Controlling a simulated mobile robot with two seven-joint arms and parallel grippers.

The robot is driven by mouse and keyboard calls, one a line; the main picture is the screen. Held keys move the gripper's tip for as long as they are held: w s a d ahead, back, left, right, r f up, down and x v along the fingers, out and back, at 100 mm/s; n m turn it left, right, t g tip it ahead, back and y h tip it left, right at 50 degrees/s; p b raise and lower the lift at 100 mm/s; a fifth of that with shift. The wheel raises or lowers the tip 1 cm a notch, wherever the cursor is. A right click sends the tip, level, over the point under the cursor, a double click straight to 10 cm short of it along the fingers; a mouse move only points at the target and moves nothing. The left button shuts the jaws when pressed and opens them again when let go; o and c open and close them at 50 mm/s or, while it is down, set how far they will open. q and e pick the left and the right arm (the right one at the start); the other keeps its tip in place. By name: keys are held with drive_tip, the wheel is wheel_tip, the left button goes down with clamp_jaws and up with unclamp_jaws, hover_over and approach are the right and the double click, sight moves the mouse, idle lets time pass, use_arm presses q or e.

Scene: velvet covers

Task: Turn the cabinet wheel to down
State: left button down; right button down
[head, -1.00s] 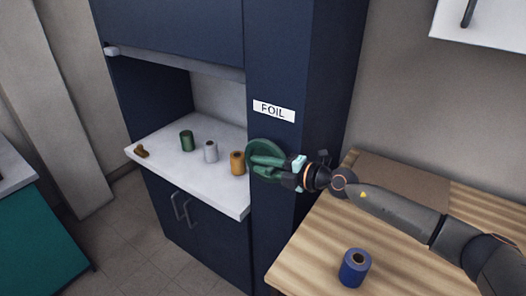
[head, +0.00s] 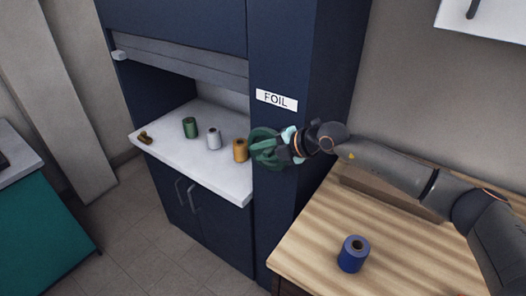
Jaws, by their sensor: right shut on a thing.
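The cabinet wheel (head: 258,134) is a round green handwheel on the dark blue cabinet's front pillar, below the white FOIL label (head: 277,100). My right gripper (head: 268,148) is shut on the wheel and covers much of it. The dark blue cabinet (head: 285,50) has an open bay with a grey slatted shutter (head: 190,66) partly lowered over its top. My left gripper is not in view.
On the white counter (head: 185,160) stand a green spool (head: 190,128), a grey spool (head: 214,139) and an orange spool (head: 240,151), with a small brown item (head: 145,138). A blue spool (head: 353,254) stands on the striped wooden table (head: 320,235) at right.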

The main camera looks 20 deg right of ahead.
drive_tip(key=shift+r, duration=0.1)
drive_tip(key=c, duration=0.7)
unclamp_jaws()
drive_tip(key=b+v, duration=0.2)
drive_tip(key=v, duration=1)
drive_tip(key=shift+s+r, duration=0.15)
